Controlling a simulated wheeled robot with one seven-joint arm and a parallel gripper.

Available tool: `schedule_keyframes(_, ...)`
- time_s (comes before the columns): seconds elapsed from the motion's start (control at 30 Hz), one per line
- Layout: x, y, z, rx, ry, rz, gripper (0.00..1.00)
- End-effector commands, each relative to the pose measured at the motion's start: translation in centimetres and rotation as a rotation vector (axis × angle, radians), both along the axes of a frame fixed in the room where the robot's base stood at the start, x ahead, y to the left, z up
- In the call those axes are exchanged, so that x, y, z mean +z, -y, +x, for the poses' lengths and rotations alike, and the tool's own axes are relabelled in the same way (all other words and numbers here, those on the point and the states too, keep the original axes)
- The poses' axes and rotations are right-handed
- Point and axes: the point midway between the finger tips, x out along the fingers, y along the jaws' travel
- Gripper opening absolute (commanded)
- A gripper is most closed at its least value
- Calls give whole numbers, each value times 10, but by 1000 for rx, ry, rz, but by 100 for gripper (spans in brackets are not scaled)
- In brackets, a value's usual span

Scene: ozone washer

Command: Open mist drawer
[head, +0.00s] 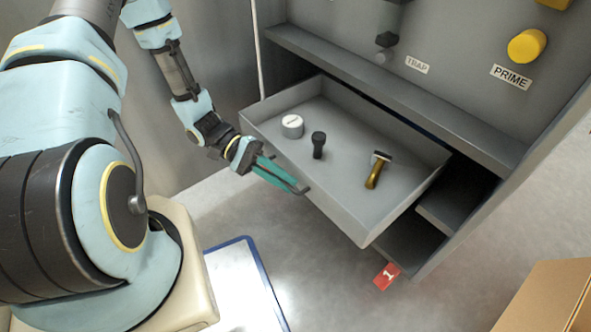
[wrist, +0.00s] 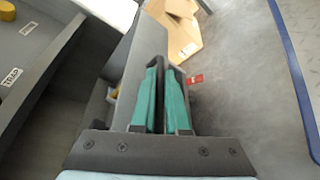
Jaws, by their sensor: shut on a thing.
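The mist drawer (head: 345,212) is a grey open-topped drawer, pulled well out of the grey cabinet in the head view. Inside it lie a white round knob-like piece (head: 292,126), a small black piece (head: 318,145) and a brass-and-black handled piece (head: 374,172). My gripper (head: 283,180) is at the drawer's front, its teal fingers shut on the dark bar handle (head: 304,190). The wrist view also shows the teal fingers (wrist: 165,100) closed around the dark handle (wrist: 159,62), beside the drawer's front panel (wrist: 136,58).
The grey cabinet (head: 400,85) carries TRAP and PRIME labels and a yellow knob (head: 527,46). A red tag marked 1 (head: 386,276) shows below the drawer. A cardboard box (head: 545,300) stands at lower right. A blue-edged white panel (head: 245,285) lies at lower middle. Floor between is clear.

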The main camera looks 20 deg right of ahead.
Motion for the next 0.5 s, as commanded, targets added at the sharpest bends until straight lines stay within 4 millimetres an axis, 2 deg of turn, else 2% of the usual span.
schedule_keyframes(0.4, 0, -3, 2, 2, 2, 0, 0)
schedule_keyframes(0.43, 0, -3, 2, 2, 2, 0, 15)
schedule_keyframes(0.5, 0, -3, 1, 2, 2, 0, 22)
